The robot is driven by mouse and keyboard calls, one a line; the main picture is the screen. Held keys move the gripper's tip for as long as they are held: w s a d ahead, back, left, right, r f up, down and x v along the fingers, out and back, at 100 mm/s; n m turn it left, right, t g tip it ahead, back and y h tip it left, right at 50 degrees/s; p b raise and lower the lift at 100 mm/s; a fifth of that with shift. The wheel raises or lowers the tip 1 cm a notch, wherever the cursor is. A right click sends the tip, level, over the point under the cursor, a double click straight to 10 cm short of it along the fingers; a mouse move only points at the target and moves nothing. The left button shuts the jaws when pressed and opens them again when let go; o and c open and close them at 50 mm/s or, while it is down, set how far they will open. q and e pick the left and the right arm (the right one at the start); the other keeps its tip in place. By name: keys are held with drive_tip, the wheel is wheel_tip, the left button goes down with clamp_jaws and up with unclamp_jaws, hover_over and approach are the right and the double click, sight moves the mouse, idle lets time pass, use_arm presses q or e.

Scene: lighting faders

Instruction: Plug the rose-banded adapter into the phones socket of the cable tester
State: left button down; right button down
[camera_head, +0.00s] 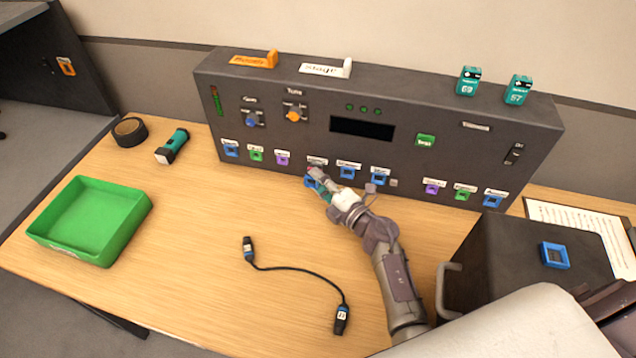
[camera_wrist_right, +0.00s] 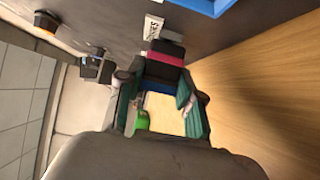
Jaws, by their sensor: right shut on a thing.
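The dark cable tester (camera_head: 450,165) stands at the back of the wooden desk, with a row of coloured sockets along its lower front. My right gripper (camera_head: 322,186) is at this row, below a small white label left of centre. In the right wrist view the gripper (camera_wrist_right: 160,105) is shut on the rose-banded adapter (camera_wrist_right: 166,60), a black body with a pink band and a blue part between the teal finger pads. Its far end is close to the panel beside a white label (camera_wrist_right: 152,28). The phones socket is hidden; I cannot tell if the adapter is in it.
A black cable (camera_head: 295,268) lies on the desk in front. A green tray (camera_head: 90,220), a teal torch-like object (camera_head: 172,147) and a tape roll (camera_head: 130,131) are at left. A dark box with a handle (camera_head: 500,265) stands at right. A blue socket (camera_head: 348,172) is just right of my gripper.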

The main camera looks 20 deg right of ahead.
drive_tip(key=shift+w+d+r, duration=0.15)
drive_tip(key=shift+w+d, duration=0.05)
idle(1.1)
drive_tip(key=c, duration=1)
unclamp_jaws()
drive_tip(key=o, duration=0.3)
drive_tip(key=shift+w, duration=0.1)
drive_tip(key=shift+o, duration=0.2)
